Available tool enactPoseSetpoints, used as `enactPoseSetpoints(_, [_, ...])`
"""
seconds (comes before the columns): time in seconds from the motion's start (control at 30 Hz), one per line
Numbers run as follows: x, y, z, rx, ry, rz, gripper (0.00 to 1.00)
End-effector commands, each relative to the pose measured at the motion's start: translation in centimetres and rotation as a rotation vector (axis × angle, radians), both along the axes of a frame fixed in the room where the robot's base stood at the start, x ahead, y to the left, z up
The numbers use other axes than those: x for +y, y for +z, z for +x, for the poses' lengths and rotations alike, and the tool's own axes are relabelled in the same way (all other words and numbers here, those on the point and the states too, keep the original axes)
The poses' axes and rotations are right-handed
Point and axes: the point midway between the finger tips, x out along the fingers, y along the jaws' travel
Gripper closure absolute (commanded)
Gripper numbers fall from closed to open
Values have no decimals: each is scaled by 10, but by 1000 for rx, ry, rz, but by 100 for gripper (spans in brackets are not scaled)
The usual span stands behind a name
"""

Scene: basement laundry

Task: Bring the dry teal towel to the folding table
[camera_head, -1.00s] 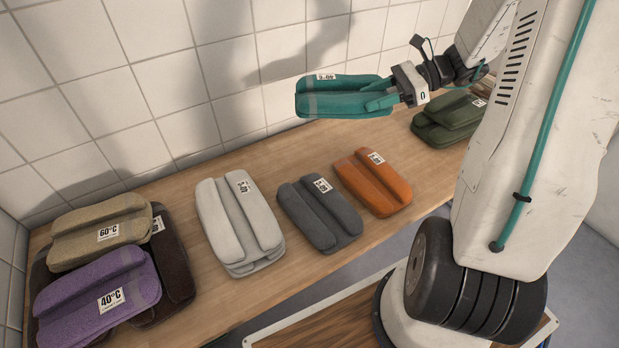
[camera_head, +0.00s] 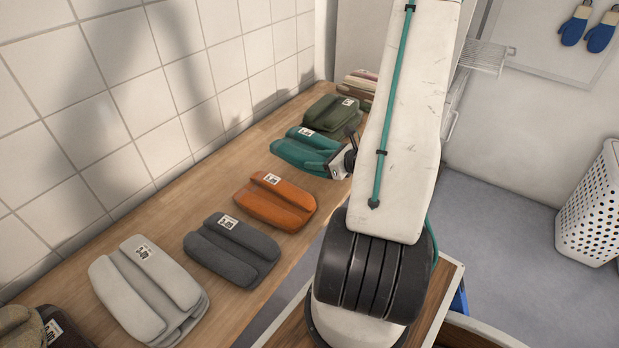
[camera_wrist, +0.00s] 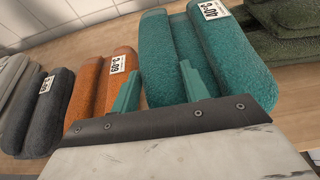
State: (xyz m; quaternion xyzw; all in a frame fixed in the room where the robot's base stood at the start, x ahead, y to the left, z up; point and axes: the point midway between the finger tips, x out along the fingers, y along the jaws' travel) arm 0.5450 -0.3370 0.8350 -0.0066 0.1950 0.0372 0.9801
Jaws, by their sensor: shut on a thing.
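The folded teal towel (camera_head: 303,150) has a white label and shows near the far part of the wooden table (camera_head: 150,218), between an orange towel and dark green towels. My gripper (camera_head: 328,165) is shut on its near edge. In the wrist view my two green fingers (camera_wrist: 160,78) are at the near side of the teal towel (camera_wrist: 170,50). The towel looks level and low over the wood; I cannot tell whether it touches the table.
The orange towel (camera_head: 275,201), dark grey towel (camera_head: 232,249) and light grey towels (camera_head: 150,292) lie in a row nearer. Dark green towels (camera_head: 333,113) lie just beyond. A tiled wall (camera_head: 110,100) runs along the back. A white perforated basket (camera_head: 595,210) stands on the floor at right.

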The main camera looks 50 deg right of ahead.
Motion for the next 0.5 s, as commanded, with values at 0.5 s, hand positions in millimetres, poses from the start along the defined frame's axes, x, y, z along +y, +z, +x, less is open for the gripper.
enactPoseSetpoints(0.5, [1, -56, 1, -1, 3, 1, 83])
